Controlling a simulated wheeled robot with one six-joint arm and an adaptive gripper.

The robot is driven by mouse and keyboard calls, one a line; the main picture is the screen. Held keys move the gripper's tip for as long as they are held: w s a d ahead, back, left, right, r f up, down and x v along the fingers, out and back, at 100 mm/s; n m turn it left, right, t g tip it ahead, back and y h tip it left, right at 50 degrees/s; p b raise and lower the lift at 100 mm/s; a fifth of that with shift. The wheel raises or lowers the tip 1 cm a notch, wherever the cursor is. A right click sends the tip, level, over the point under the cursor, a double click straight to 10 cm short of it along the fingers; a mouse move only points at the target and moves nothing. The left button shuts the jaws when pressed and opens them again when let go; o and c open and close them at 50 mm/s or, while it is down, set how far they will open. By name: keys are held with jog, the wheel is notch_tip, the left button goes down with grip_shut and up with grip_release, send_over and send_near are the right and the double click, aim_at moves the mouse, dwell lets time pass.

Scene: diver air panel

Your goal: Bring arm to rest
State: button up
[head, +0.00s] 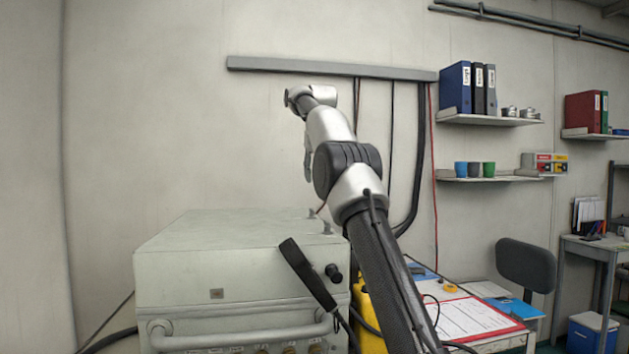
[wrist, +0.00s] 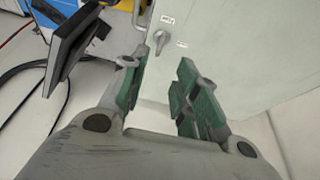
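My arm rises from the lower right in the head view and bends up over the right end of a pale metal cabinet. My gripper (wrist: 160,95) shows in the wrist view with its two green-padded fingers apart and nothing between them. It is open. In the head view my gripper is mostly hidden behind my own arm. The air panel cabinet (head: 225,265) stands below and left of the arm; its pale surface (wrist: 215,50) lies beyond the fingertips in the wrist view, with a small grey knob (wrist: 159,40). I cannot tell the distance to it.
A black handset (head: 307,275) hangs at the cabinet's right front. A yellow object (head: 368,318) stands beside it. A desk with a red-edged clipboard (head: 465,318) is to the right. Shelves (head: 490,119) hold binders on the back wall. Open air lies left above the cabinet.

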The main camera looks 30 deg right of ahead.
dwell(0.4)
jog(key=s+a+f+n, duration=0.1)
jog(key=s+a, duration=0.3)
jog(key=s, duration=0.8)
jog(key=s+a+f+n, duration=0.1)
jog(key=s+a, duration=0.4)
jog(key=s, duration=0.6)
jog(key=s+a+f+n+y, duration=0.1)
jog(key=s+a+f, duration=0.2)
jog(key=s+f, duration=1.8)
jog(key=s, duration=0.3)
jog(key=shift+s, duration=0.2)
jog(key=shift+s, duration=0.1)
